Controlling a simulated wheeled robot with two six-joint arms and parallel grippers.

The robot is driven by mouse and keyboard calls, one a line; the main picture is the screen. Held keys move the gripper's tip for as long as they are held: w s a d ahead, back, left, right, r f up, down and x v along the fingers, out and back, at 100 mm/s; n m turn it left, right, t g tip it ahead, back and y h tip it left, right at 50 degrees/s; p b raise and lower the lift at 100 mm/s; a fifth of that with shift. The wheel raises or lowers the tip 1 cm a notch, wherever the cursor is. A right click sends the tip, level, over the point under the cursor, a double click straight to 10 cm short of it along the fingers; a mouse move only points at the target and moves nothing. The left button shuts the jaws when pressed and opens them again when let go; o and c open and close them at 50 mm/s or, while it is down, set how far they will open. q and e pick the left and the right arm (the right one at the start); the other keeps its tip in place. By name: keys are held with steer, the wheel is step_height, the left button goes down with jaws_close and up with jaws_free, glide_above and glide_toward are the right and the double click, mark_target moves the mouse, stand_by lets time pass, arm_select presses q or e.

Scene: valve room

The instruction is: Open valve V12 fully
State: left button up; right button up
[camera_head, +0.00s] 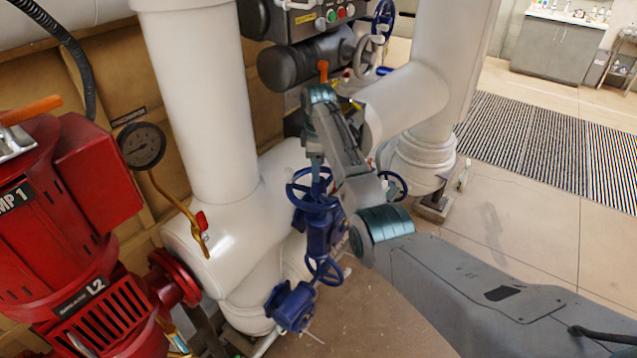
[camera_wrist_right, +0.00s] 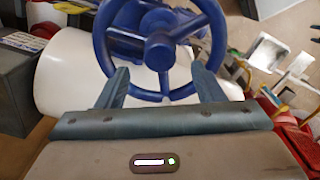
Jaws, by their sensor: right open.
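A blue handwheel (camera_head: 297,187) tops a blue valve body (camera_head: 318,228) in the middle of the head view. My right gripper (camera_head: 316,172) points down at this wheel from above. In the right wrist view the blue wheel (camera_wrist_right: 158,95) fills the top middle, with its hub and spokes showing. My right gripper (camera_wrist_right: 159,68) is open there, its two fingers apart on either side of the wheel's near part. I cannot tell whether they touch the rim. No V12 tag is legible. My left gripper is not in view.
Other blue handwheels sit below (camera_head: 325,270) and to the right (camera_head: 393,186). White pipes (camera_head: 195,100) stand close behind. A red pump (camera_head: 75,215) and a gauge (camera_head: 141,145) are at the left. Open floor (camera_head: 520,240) lies at the right.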

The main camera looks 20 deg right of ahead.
steer(key=m, duration=0.3)
steer(key=shift+m, duration=0.4)
steer(key=m, duration=1.6)
steer(key=shift+m, duration=0.3)
steer(key=m, duration=0.6)
steer(key=shift+m, duration=0.4)
